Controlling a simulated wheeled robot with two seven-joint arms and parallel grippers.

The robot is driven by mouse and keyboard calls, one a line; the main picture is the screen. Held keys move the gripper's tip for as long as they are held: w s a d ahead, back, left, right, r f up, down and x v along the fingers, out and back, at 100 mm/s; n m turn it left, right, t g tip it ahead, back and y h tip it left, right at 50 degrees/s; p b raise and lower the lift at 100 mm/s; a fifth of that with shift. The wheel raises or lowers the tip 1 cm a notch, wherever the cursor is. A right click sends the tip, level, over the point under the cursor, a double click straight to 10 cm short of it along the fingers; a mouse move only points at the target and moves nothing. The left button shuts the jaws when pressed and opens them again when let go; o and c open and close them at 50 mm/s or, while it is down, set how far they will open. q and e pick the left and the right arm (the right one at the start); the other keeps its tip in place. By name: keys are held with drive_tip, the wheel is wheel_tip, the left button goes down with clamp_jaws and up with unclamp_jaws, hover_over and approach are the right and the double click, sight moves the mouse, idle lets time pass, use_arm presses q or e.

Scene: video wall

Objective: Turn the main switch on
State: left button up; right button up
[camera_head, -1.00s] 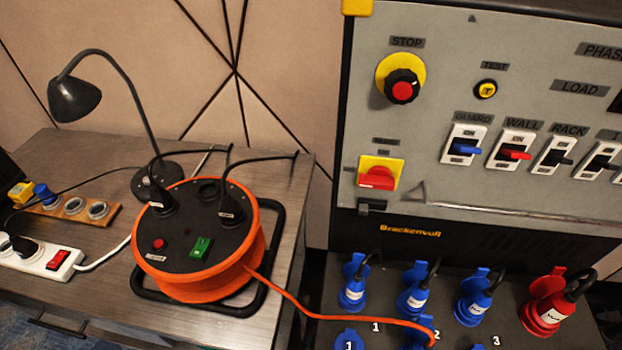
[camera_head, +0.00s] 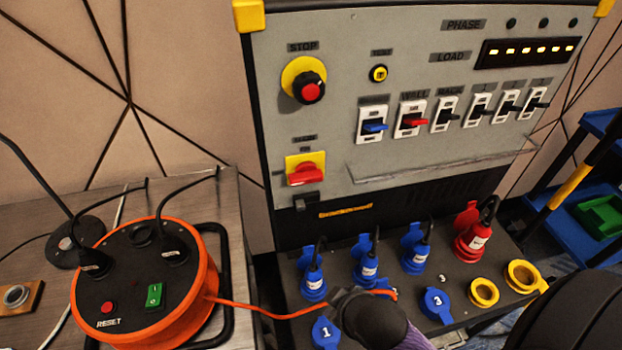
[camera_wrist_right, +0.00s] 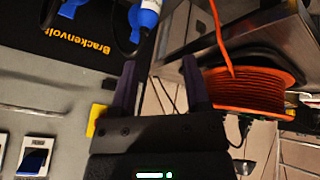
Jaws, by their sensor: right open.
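The main switch (camera_head: 305,173), a red handle on a yellow plate, sits at the lower left of the grey panel in the head view. Its handle lies roughly crosswise; its label is too blurred to read. My left gripper is out of view.
Above the switch is a stop knob (camera_head: 310,88); to its right are several breakers (camera_head: 411,119). Blue plugs (camera_head: 365,266) and a red plug (camera_head: 473,236) stand below. An orange cable reel (camera_head: 150,290) is at left, its cable crossing to the sockets. A blue shelf (camera_head: 570,225) is at right.

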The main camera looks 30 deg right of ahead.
sight(310, 181)
drive_tip(key=w+d+r+n+t+y, duration=0.3)
drive_tip(key=w+d+r+n+t, duration=0.45)
drive_tip(key=w+n+t, duration=0.6)
drive_tip(key=shift+n+g, duration=0.65)
drive_tip(key=shift+g, duration=0.3)
drive_tip(key=w, duration=0.2)
drive_tip(key=w+a+b, duration=0.1)
drive_tip(key=w, duration=0.2)
drive_tip(key=w+a+b, duration=0.1)
drive_tip(key=w, duration=0.1)
drive_tip(key=shift+w+r, duration=0.35)
clamp_jaws()
